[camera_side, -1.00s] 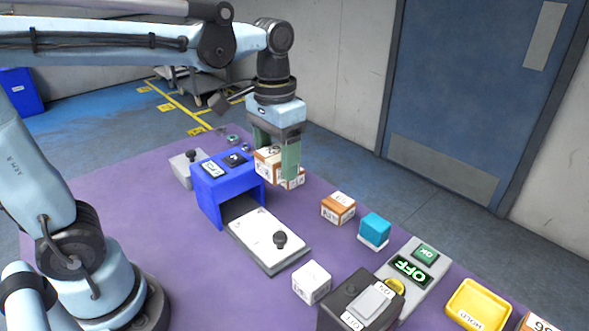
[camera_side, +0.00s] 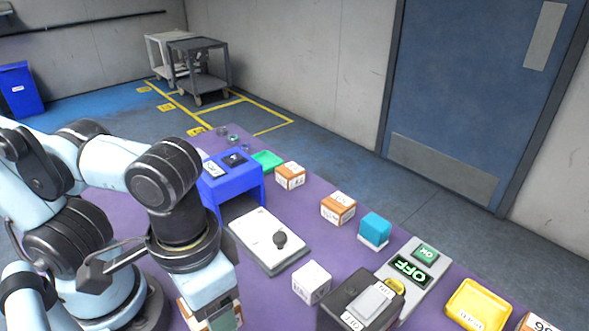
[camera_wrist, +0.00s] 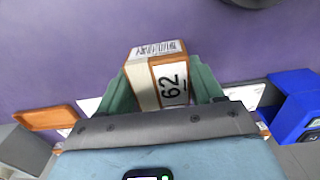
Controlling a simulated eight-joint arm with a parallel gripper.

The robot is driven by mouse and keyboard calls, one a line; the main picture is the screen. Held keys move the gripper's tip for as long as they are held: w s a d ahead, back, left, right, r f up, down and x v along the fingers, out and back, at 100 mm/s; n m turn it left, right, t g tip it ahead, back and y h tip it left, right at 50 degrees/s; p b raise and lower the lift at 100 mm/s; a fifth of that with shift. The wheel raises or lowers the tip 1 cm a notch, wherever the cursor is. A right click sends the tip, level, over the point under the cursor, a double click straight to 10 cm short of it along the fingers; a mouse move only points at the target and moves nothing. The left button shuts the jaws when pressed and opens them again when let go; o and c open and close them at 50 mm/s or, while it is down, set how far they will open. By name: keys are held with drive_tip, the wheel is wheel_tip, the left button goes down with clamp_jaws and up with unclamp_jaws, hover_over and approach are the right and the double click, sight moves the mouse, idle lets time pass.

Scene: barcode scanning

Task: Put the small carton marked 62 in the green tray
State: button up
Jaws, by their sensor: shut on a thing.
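The small carton marked 62 (camera_wrist: 158,75) is white and orange with a barcode on one face. My gripper (camera_wrist: 162,90) is shut on it, with a green finger on each side in the wrist view. In the side view my gripper (camera_side: 212,318) is low at the front left, and the carton (camera_side: 186,312) is partly hidden by it and cut by the lower edge. The green tray (camera_side: 267,160) lies at the far end of the purple table, behind the blue box, well away from my gripper. The tray looks empty, though the box partly hides it.
The open-fronted blue box (camera_side: 232,182) stands beyond a white plate with a black knob (camera_side: 265,238). Two orange-and-white cartons (camera_side: 290,176) (camera_side: 338,207), a teal block (camera_side: 374,229), a white cube (camera_side: 311,281), an OFF panel (camera_side: 412,268) and a yellow HOLD tray (camera_side: 478,303) line the right.

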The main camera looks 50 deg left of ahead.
drive_tip(key=shift+w+a+f, duration=0.2)
drive_tip(key=shift+a+f, duration=0.05)
drive_tip(key=shift+f, duration=0.15)
hover_over(251, 297)
wheel_tip(251, 297, down, 6)
drive_tip(key=shift+f, duration=2.25)
drive_tip(key=o, duration=1.2)
drive_tip(key=shift+f, duration=0.1)
drive_tip(key=shift+o, duration=0.2)
drive_tip(key=shift+r, duration=6.05)
drive_tip(key=w+a+r+t, duration=0.1)
drive_tip(key=w+a+t, duration=0.6)
drive_tip(key=w+a, duration=0.2)
